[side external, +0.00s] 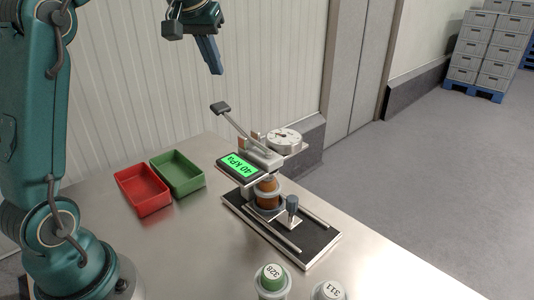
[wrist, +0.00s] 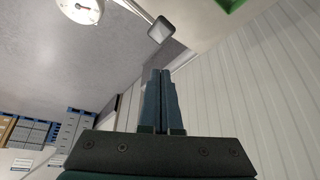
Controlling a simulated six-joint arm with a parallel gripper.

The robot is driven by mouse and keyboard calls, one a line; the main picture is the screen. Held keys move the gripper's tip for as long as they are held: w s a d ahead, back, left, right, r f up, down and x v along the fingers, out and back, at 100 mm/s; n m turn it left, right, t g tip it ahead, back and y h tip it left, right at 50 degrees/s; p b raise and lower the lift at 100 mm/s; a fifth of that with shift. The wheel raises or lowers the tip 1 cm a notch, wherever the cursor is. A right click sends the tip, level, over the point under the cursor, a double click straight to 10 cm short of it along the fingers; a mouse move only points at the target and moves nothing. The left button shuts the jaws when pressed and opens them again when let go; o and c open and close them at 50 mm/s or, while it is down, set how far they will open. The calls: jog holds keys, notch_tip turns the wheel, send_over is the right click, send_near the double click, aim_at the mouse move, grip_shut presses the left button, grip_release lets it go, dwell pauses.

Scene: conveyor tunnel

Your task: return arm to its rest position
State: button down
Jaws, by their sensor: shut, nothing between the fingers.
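My gripper (side external: 216,70) hangs in the air at the top of the side external view, in front of the ribbed wall. It is above the table and well apart from the device below it. Its fingers are together with nothing between them. In the wrist view the two dark blue fingers (wrist: 160,78) lie side by side. My arm rises at the left of the side external view; its upper part runs out of the picture.
A test device (side external: 266,185) with a raised lever, dial and "40 kPa" display holds a brown jar (side external: 267,190). Red (side external: 143,189) and green (side external: 177,173) trays stand left of it. Jars marked 328 (side external: 272,280) and 311 (side external: 329,291) stand at the front. Bare table lies between.

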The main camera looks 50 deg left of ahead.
jog(key=shift+r, duration=0.15)
jog(key=s+d+r+m+t+h, duration=0.1)
jog(key=s+d+r+m, duration=0.15)
jog(key=s+d, duration=0.7)
jog(key=s+d+f+m, duration=0.1)
jog(key=s+d+f, duration=0.1)
jog(key=s+f, duration=0.1)
jog(key=s+d+f+m+h, duration=0.1)
jog(key=s+d+f, duration=0.1)
jog(key=f, duration=0.4)
jog(key=s+d+f+m, duration=0.1)
jog(key=s+d+f, duration=0.2)
jog(key=s+f, duration=0.1)
jog(key=shift+s+f+h, duration=0.3)
jog(key=shift+f+h, duration=0.1)
jog(key=shift+f, duration=0.35)
